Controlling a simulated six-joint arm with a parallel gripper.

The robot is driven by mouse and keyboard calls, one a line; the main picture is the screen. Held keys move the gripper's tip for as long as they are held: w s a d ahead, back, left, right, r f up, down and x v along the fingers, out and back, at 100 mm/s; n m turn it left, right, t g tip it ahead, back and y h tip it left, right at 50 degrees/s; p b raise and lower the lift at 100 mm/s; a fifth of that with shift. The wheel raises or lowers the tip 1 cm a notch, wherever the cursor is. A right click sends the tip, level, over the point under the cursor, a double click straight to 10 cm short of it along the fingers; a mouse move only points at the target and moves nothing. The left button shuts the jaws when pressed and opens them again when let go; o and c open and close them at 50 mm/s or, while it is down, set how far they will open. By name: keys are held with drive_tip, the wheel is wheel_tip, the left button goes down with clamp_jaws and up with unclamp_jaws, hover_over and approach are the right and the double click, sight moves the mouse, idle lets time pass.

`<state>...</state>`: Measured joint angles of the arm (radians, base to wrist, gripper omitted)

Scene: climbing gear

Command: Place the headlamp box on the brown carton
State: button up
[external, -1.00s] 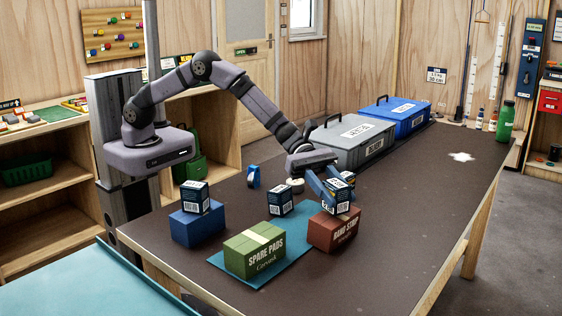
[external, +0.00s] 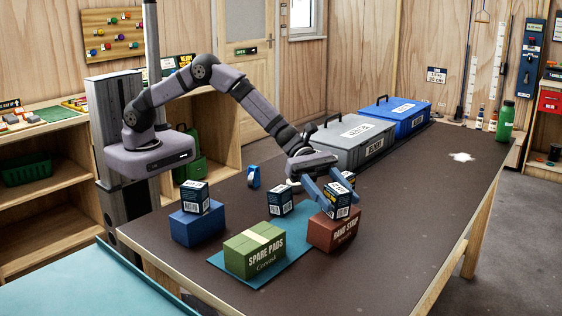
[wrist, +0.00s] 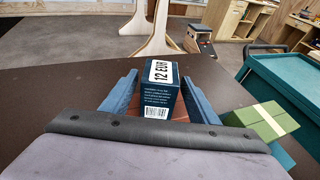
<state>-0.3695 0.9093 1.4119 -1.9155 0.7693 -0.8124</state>
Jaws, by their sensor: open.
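A dark navy box (external: 338,211) with white labels stands upright on top of the brown carton (external: 331,235); I take it as the headlamp box, though its name is too small to read. My gripper (external: 340,203) is open, with one blue finger on each side of this box. In the wrist view the box (wrist: 160,92) stands between the spread fingers of my gripper (wrist: 158,90), with visible gaps at both sides. Its top label reads "12 EUR". A bit of the brown carton (wrist: 131,113) shows beneath it.
A similar navy box (external: 280,203) stands on the teal mat (external: 289,250), and another (external: 195,199) on a blue carton (external: 197,228). A green carton (external: 254,252) sits front left of the brown one. Grey (external: 352,149) and blue (external: 397,118) cases stand behind. The table's right side is mostly clear.

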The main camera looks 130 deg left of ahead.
drive_tip(key=shift+r, duration=0.15)
drive_tip(key=shift+r+p, duration=0.5)
drive_tip(key=shift+p, duration=0.25)
drive_tip(key=b+v, duration=0.3)
drive_tip(key=v, duration=0.9)
drive_tip(key=shift+f, duration=0.25)
drive_tip(key=s+d+f+m+g+h+p, duration=0.15)
drive_tip(key=s+d+m+g+p, duration=0.55)
drive_tip(key=s+d+m, duration=1.1)
drive_tip(key=s+a+m+g+y, duration=0.2)
drive_tip(key=s+m, duration=0.4)
drive_tip(key=s, duration=0.3)
drive_tip(key=s+a+f+m+g+y+p, duration=0.1)
drive_tip(key=s+a+m+g+y, duration=0.1)
drive_tip(key=s+m+g+y, duration=0.2)
drive_tip(key=s+m+y, duration=0.1)
drive_tip(key=s+m, duration=0.2)
drive_tip(key=s, duration=0.2)
drive_tip(key=shift+a+f, duration=0.25)
drive_tip(key=shift+f, duration=0.1)
